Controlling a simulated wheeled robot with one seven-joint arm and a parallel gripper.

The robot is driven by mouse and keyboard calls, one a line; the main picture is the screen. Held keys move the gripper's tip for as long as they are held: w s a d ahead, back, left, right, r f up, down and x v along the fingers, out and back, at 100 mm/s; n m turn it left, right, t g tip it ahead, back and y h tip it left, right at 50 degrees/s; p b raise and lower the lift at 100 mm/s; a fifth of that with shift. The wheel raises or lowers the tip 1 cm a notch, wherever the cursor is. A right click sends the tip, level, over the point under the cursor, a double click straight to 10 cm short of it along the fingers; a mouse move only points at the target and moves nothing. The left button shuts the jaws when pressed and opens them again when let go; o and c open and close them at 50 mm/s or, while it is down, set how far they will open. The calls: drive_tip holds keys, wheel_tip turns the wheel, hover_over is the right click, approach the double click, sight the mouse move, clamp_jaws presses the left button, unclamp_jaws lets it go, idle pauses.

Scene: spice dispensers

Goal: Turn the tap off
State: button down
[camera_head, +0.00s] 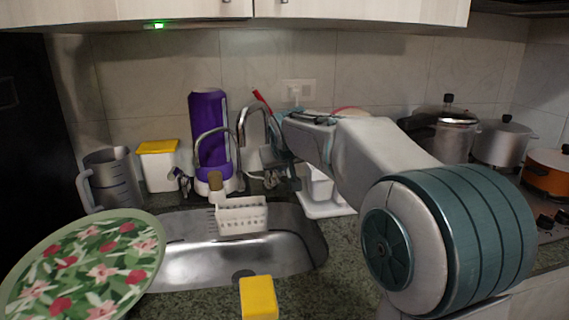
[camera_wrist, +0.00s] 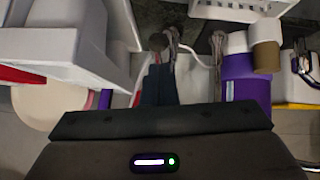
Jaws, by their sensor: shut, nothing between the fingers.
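The tap is a thin curved metal spout (camera_head: 246,117) behind the right part of the sink; a second curved spout (camera_head: 200,142) stands left of it. Small metal fittings (camera_head: 271,179) show low by the right spout, close under my gripper (camera_head: 274,158). In the wrist view my gripper (camera_wrist: 160,70) has its dark fingers together and empty. Their tips are near a metal tap part (camera_wrist: 172,40); I cannot tell whether they touch. My gripper and arm hide part of the tap in the head view.
The steel sink (camera_head: 190,262) has a white basket (camera_head: 241,215) at its back edge. A purple holder (camera_head: 209,120) stands behind. A white rack (camera_head: 325,208) is right of the tap; a floral plate (camera_head: 85,265) is front left. Pots (camera_head: 455,135) stand right.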

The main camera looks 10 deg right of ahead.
drive_tip(key=w+r+p+v, duration=0.2)
drive_tip(key=v, duration=1.1)
drive_tip(key=s+d+f+g+p, duration=0.2)
drive_tip(key=s+f+p, duration=0.2)
drive_tip(key=s, duration=0.5)
drive_tip(key=s+d+f+m+g+p, duration=0.1)
drive_tip(key=s+f+p, duration=0.3)
drive_tip(key=s, duration=0.6)
drive_tip(key=s+d+f+m+g+p, duration=0.1)
drive_tip(key=s+d+f+g+p, duration=0.2)
drive_tip(key=s, duration=0.6)
drive_tip(key=shift+s+d+f+g+p, duration=0.3)
drive_tip(key=shift+d+f+p, duration=0.15)
drive_tip(key=shift+f, duration=0.4)
